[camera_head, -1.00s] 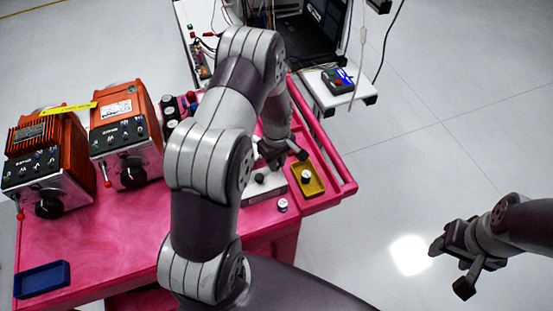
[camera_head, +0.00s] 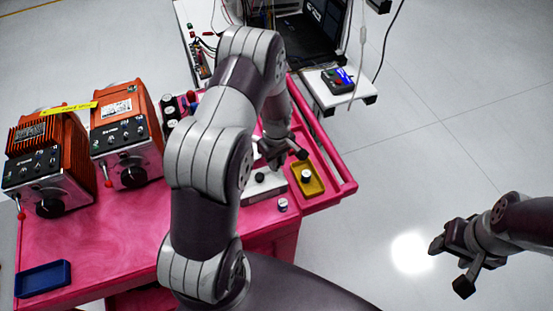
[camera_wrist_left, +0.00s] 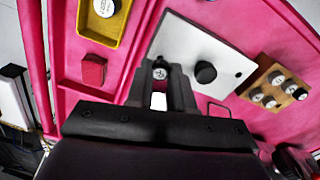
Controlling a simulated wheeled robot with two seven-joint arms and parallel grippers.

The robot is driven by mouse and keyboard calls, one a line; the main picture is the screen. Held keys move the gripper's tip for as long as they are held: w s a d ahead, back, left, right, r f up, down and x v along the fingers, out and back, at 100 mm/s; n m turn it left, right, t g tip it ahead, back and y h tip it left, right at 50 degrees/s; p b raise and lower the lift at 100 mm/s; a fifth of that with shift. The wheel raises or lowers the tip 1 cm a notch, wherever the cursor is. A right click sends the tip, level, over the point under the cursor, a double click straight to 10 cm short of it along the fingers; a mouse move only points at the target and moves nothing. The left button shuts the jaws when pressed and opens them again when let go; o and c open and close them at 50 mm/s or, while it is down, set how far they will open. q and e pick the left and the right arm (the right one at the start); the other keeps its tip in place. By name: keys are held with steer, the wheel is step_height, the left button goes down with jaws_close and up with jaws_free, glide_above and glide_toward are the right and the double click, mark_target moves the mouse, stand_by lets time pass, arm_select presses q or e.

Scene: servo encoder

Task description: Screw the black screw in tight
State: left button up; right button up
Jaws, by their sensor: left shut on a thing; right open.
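A white box (camera_head: 272,186) sits on the pink cart under my left arm; its top plate also shows in the left wrist view (camera_wrist_left: 190,42). A black knob (camera_wrist_left: 205,72) stands on the plate, with a small dark hole to its right. My left gripper (camera_wrist_left: 162,90) points down at the plate edge nearest the pink divider. Its fingers are shut on a dark screw with a pale face (camera_wrist_left: 160,71). The wrist view does not show how deep the screw sits. In the head view the left gripper (camera_head: 284,158) is partly hidden. My right gripper (camera_head: 450,268) is open and empty over the floor.
A yellow tray (camera_head: 318,189) holding a dark, pale-topped part lies right of the box. A red block (camera_wrist_left: 93,70) and a wooden holder (camera_wrist_left: 259,97) with several round caps are close by. Two orange machines (camera_head: 125,105) and a blue tray (camera_head: 42,278) stand left.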

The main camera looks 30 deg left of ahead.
arm_select(q)
steer(key=shift+f+b, duration=0.6)
steer(key=shift+f, duration=0.3)
jaws_close()
steer(key=m, duration=0.6)
steer(key=shift+m, duration=0.4)
steer(key=m, duration=1.6)
steer(key=shift+f, duration=0.1)
steer(key=m, duration=0.4)
steer(key=shift+m, duration=0.4)
